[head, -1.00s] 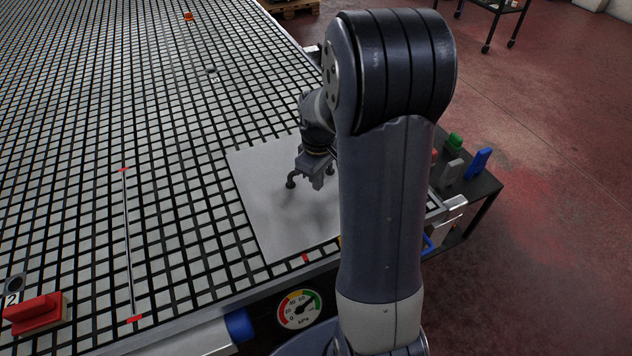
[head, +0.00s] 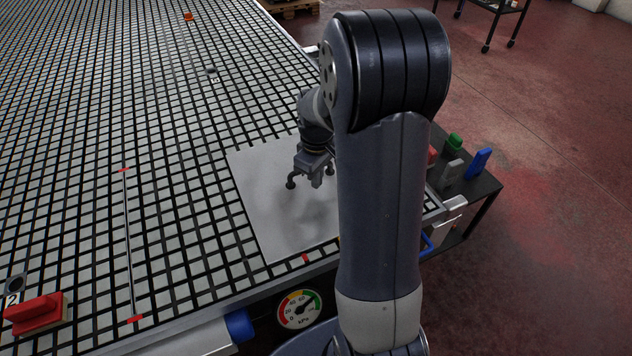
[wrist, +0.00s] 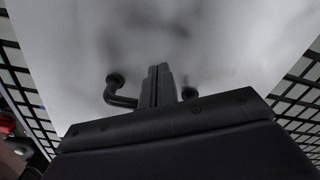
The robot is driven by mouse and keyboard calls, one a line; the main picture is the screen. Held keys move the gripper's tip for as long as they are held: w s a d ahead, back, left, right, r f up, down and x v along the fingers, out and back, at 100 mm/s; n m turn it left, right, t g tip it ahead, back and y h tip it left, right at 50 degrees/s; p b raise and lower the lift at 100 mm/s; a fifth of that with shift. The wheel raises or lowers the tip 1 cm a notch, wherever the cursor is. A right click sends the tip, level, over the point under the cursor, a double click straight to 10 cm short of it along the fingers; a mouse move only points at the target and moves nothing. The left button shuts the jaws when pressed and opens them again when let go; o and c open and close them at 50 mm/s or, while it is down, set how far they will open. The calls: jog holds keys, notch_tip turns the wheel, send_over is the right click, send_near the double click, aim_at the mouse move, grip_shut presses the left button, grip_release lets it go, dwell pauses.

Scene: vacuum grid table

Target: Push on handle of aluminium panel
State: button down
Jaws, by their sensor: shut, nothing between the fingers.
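The aluminium panel (head: 262,180) is a flat, light grey sheet lying on the grid table near its front right edge. It also fills most of the wrist view (wrist: 220,50). Its dark handle (head: 290,184) stands on the panel, with a curved end and round foot showing left of the fingers in the wrist view (wrist: 118,93). My gripper (head: 318,178) is over the handle; in the wrist view its fingers (wrist: 159,72) are shut together and cover the handle's middle. I cannot tell whether the fingers touch the handle.
The black grid table (head: 100,120) spreads to the left. A red handle block (head: 35,314) sits at the front left, and a pressure gauge (head: 299,309) is on the front edge. A side shelf at right holds green (head: 454,143) and blue (head: 479,163) items.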

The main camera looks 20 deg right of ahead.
jog(key=shift+w, duration=0.75)
jog(key=shift+w+r+p, duration=0.1)
jog(key=shift+w+p, duration=0.1)
jog(key=shift+p, duration=0.25)
dwell(1.2)
dwell(0.5)
jog(key=shift+s, duration=1.85)
notch_tip(320, 180, up, 8)
jog(key=p, duration=0.6)
